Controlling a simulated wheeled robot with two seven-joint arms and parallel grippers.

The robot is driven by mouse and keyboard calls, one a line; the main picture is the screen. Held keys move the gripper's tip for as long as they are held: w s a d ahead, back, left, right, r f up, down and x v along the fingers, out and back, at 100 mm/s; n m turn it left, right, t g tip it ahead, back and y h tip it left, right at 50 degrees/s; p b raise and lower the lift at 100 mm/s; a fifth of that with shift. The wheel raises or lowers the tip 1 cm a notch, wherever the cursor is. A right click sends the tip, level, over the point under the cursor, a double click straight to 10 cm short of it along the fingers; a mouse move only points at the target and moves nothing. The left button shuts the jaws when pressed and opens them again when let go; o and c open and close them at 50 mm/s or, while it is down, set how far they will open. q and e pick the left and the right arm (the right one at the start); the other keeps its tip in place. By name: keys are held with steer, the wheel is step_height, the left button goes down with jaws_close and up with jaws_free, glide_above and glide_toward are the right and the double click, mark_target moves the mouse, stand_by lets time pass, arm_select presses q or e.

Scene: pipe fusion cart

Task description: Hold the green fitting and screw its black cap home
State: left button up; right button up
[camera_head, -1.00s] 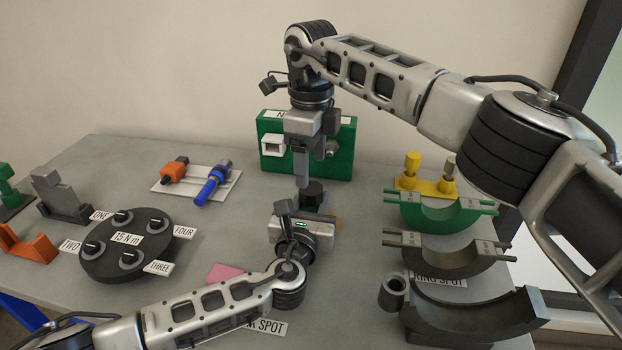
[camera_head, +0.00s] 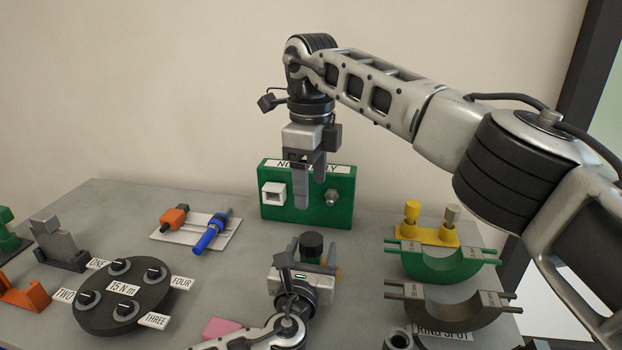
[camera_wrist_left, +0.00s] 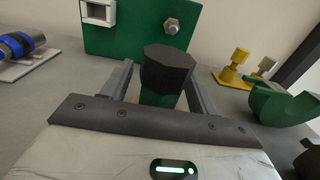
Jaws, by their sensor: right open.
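The green fitting (camera_wrist_left: 160,98) stands upright in the left wrist view, with its black cap (camera_wrist_left: 168,68) on top. The cap also shows in the head view (camera_head: 311,245). My left gripper (camera_head: 308,266) is low at the fitting, with one finger on each side of it. The wrist view shows narrow gaps beside the fitting, so I cannot tell whether the fingers press on it. My right gripper (camera_head: 309,190) is open and empty, pointing down well above the cap. I cannot tell how far the cap is screwed down.
A green panel (camera_head: 335,212) with a white socket and a bolt stands behind. A round dial plate (camera_head: 150,295) lies left, and a tray with blue and orange tools (camera_head: 228,236) behind it. Half-round saddles (camera_head: 440,262) and a yellow stand (camera_head: 425,233) are at the right.

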arm_select(q)
steer(key=v, duration=1.6)
steer(key=shift+d, duration=0.1)
steer(key=shift+s+f, duration=0.1)
